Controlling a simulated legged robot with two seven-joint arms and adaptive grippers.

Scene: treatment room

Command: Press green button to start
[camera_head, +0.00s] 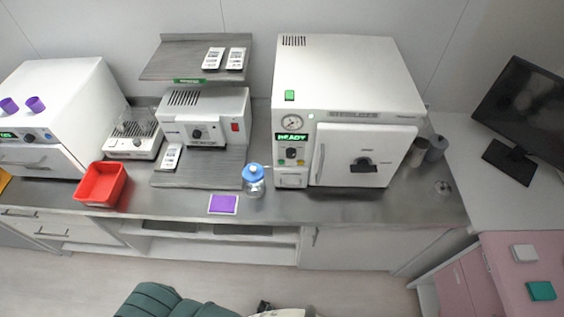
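A large white sterilizer (345,85) stands on the steel counter, right of centre. Its front carries a green-lit READY display (292,137), a round gauge (291,122) and a small dark control panel (291,153) with small controls, too small to make out well. The sterilizer's door (362,158) with a dark handle looks shut. Neither of my grippers can be made out. A small dark and pale shape cut off at the bottom edge is unclear.
A blue-lidded jar (254,180) and a purple pad (223,204) stand on the counter left of the sterilizer. A red bin (102,184) is further left. A green padded seat (165,302) is at the bottom. Floor before the counter is otherwise largely clear.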

